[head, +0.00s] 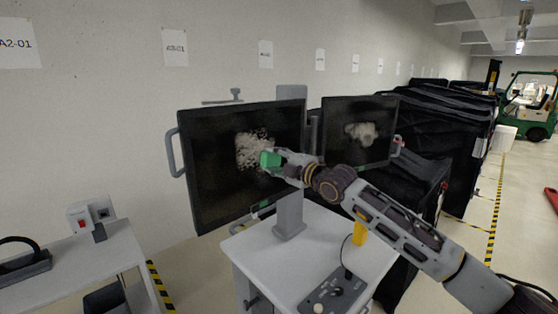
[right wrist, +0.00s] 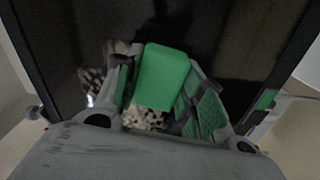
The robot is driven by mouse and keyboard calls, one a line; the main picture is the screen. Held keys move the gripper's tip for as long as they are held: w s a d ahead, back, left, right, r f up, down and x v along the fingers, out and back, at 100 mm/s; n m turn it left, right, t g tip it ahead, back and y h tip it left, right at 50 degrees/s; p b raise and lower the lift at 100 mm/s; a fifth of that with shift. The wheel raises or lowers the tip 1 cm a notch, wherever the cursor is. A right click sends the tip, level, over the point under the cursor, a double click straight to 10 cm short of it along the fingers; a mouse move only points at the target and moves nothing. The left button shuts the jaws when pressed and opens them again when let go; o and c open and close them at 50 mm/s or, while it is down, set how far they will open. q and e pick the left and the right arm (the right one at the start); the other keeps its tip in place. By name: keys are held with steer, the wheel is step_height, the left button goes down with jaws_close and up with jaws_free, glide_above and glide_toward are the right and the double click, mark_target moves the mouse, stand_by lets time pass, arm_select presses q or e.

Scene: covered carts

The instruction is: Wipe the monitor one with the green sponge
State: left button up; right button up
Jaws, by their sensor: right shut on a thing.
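Two dark monitors stand on a grey post above a white table. The left monitor (head: 215,160) is nearer and carries a pale, speckled smudge (head: 252,150) at its middle right. The right monitor (head: 345,115) has a greyish smudge (head: 361,132). My right gripper (head: 274,160) is shut on the green sponge (head: 266,159), in front of the left monitor at the smudge's lower right edge. In the right wrist view the sponge (right wrist: 162,76) sits between the fingers, with the smudge partly behind it. Whether the sponge touches the screen, I cannot tell. My left gripper is not in view.
The white table (head: 262,262) holds a control box with a joystick (head: 335,292) and a yellow object (head: 360,230). Another table (head: 75,262) with a red-switch box (head: 84,222) stands at left. Black covered carts (head: 450,140) stand behind at right.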

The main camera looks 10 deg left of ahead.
steer(key=shift+s+a, duration=0.25)
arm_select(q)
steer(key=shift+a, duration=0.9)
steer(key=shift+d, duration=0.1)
arm_select(e)
steer(key=shift+s+a, duration=0.1)
